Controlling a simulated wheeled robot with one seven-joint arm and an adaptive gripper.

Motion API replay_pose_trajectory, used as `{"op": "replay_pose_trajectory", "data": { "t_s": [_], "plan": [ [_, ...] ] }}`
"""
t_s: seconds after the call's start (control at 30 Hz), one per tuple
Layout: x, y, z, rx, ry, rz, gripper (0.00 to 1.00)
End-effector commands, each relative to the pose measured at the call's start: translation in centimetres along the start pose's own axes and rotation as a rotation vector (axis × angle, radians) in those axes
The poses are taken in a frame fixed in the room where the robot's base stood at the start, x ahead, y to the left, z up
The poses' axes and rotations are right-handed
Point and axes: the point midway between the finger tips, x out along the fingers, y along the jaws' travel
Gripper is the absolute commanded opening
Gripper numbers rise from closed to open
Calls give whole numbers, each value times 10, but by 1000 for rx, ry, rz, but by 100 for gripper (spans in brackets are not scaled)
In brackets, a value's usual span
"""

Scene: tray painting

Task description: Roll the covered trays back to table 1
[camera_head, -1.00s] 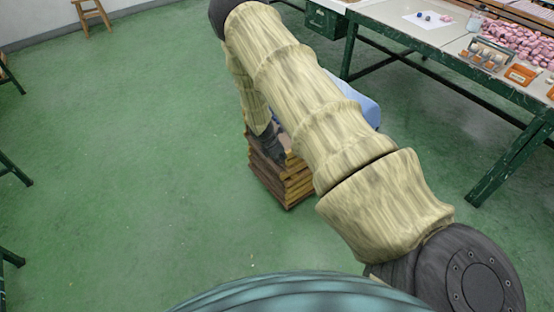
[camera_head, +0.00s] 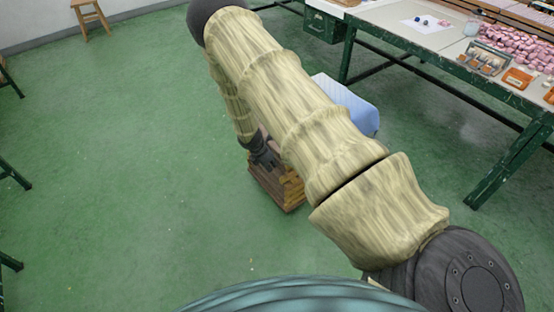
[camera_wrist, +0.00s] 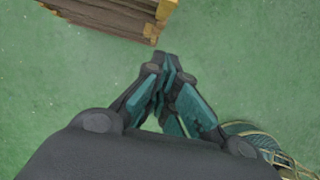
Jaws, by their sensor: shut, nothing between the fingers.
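A stack of brown wooden trays (camera_head: 279,193) stands on the green floor near the middle of the head view. Its corner (camera_wrist: 112,17) shows at the top left of the wrist view. Whether it has wheels under it is not visible. A light blue covered thing (camera_head: 350,103) is behind it, partly hidden by my arm. My gripper (camera_head: 265,160) is above the stack in the head view, partly behind my arm. In the wrist view my gripper (camera_wrist: 172,60) has its fingers together, empty, just beside the stack's corner. No table number is readable.
A green-legged table (camera_head: 440,50) on the right carries pink pieces (camera_head: 515,45), an orange box (camera_head: 519,79) and small items. A wooden stool (camera_head: 92,14) stands at the back left. Dark green legs (camera_head: 12,175) show at the left edge. The left floor is clear.

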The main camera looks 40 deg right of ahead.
Motion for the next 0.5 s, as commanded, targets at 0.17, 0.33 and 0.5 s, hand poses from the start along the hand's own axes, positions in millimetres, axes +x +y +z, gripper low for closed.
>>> {"op": "replay_pose_trajectory", "data": {
  "t_s": [0.17, 0.33, 0.5],
  "plan": [
    [-28, 1, 2, 3, -1, 2, 0],
    [-52, 0, 3, 6, 0, 2, 0],
    [-73, 0, 2, 5, 1, 1, 0]
  ]
}}
